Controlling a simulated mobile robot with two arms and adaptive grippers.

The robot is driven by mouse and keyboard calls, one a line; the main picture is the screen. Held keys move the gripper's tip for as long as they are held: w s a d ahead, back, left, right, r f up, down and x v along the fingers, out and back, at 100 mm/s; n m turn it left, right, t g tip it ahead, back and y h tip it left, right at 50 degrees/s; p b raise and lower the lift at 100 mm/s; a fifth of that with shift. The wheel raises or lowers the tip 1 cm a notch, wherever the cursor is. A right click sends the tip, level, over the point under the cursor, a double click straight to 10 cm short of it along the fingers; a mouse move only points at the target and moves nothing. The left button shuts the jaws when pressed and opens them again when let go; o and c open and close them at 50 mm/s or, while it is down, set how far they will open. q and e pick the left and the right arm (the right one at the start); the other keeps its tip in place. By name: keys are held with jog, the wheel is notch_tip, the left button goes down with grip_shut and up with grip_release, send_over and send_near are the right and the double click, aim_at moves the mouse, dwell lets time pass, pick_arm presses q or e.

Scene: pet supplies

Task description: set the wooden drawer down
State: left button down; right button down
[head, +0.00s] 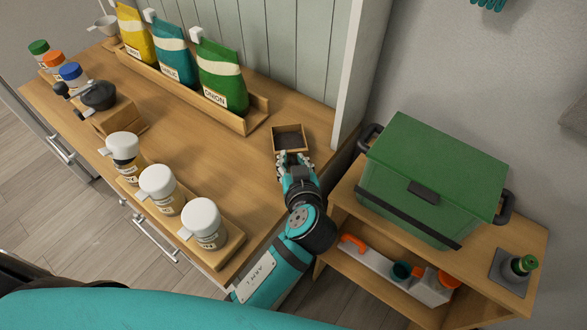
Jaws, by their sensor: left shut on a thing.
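The wooden drawer (288,128) is a small, open-topped square box with a dark inside. It is at the right end of the wooden counter (245,165), near the white post. My left gripper (293,160) is shut on its near side, and the fingers hide part of that side. The drawer looks level and very close to the counter top. I cannot tell whether it touches the counter. My right gripper is not in view.
A wooden tray (256,115) with several bags stands behind left. White-lidded jars (202,218) stand on a board at the front. A hand grinder (118,116) is at the left. A green bin (430,175) stands on a lower shelf unit to the right. The counter left of the drawer is clear.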

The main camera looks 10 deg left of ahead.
pick_arm(q)
jog(key=shift+f, duration=0.25)
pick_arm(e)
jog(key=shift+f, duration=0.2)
pick_arm(q)
jog(key=shift+f, duration=0.1)
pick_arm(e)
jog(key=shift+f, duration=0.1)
pick_arm(q)
jog(key=c, duration=1.2)
grip_release()
jog(key=shift+o, duration=0.4)
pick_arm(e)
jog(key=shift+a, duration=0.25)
pick_arm(q)
jog(key=p+v, duration=0.2)
jog(key=v, duration=1)
jog(key=shift+p, duration=0.35)
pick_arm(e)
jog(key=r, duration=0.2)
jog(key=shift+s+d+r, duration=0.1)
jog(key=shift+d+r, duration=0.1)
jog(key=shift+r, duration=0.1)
